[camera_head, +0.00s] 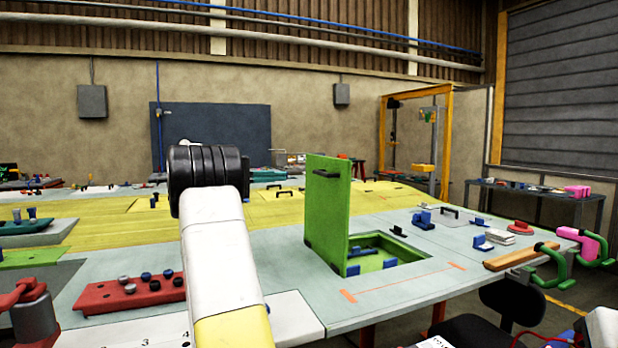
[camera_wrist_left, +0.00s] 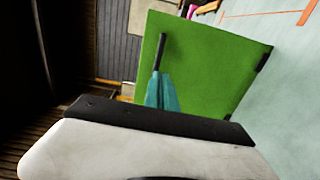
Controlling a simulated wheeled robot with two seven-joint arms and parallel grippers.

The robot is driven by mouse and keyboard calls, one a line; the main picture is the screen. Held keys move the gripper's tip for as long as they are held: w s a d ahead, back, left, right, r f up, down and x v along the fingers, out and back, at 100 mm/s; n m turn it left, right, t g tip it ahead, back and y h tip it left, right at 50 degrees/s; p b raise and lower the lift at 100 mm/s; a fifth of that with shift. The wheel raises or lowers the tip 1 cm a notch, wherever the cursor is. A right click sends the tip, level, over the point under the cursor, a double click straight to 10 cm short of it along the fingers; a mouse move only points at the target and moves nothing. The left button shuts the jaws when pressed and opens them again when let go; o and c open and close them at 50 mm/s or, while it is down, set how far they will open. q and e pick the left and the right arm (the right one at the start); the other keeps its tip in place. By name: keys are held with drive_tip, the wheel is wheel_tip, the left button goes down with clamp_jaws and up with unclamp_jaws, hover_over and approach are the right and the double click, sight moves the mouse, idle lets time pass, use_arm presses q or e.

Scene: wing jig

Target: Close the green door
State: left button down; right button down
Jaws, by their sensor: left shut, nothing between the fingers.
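The green door (camera_head: 328,215) stands open, upright at the left edge of its green-framed opening (camera_head: 395,262) in the table. A black handle (camera_head: 325,173) is near its top. In the left wrist view, the door's green face (camera_wrist_left: 205,75) fills the middle, with the black bar handle (camera_wrist_left: 162,50) on it. My left gripper (camera_wrist_left: 161,92) shows there as teal fingers, shut and empty, in front of the door face at one end of the handle. I cannot tell whether they touch. In the head view these fingers are not discernible behind my white arm.
A red block (camera_head: 130,293) with knobs lies left of my arm. Blue parts (camera_head: 422,220) and a wooden bar (camera_head: 522,256) lie right of the opening. Green and pink clamps (camera_head: 590,245) sit at the table's right edge. The surface in front of the opening is mostly clear.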

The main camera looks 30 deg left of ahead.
use_arm(q)
approach(328, 180)
drive_tip(key=d, duration=0.1)
drive_tip(key=d+r, duration=0.2)
drive_tip(key=shift+w+d, duration=0.15)
drive_tip(key=shift+w, duration=0.25)
